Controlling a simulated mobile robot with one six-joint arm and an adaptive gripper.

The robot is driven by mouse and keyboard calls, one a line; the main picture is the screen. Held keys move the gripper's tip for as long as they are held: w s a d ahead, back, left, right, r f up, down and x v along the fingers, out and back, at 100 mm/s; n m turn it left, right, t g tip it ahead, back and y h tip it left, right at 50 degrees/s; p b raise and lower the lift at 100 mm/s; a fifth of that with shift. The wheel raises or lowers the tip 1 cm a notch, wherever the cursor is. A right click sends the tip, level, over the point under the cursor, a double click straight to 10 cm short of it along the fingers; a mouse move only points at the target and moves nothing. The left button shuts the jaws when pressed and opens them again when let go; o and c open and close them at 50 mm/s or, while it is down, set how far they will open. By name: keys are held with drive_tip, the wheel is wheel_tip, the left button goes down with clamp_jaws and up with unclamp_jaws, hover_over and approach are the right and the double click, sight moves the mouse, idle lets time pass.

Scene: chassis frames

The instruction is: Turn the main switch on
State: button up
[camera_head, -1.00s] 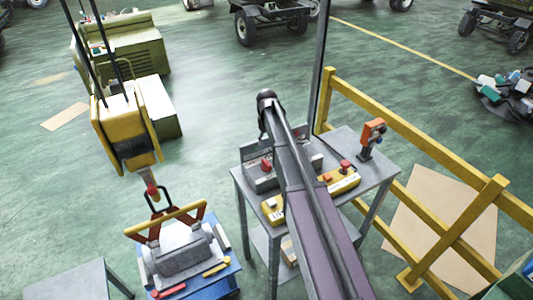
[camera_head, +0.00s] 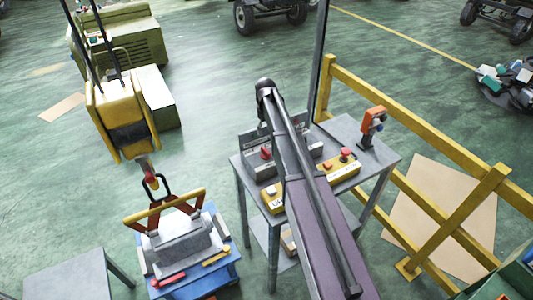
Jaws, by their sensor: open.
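A grey metal table (camera_head: 378,170) stands in the middle of the head view. A grey box (camera_head: 262,170) with a red switch knob (camera_head: 265,153) is on its left part. A yellow control box (camera_head: 275,203) with an orange-red button is at the table's front left corner. Another yellow box (camera_head: 345,170) with a red button (camera_head: 345,154) is right of my arm. Which of these is the main switch cannot be read. My arm crosses over the table and hides its middle. My gripper does not show; the arm's links cover where it might be.
A yellow rail fence (camera_head: 420,130) runs behind and right of the table. An orange tool (camera_head: 373,122) stands on the table's right part. A yellow hoist block (camera_head: 125,125) hangs at left, above a blue cart (camera_head: 215,275) with a grey load.

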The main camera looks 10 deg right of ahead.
sight(266, 150)
drive_tip(key=shift+f+b, duration=5.6)
drive_tip(key=shift+f, duration=0.3)
drive_tip(key=shift+c, duration=0.2)
clamp_jaws()
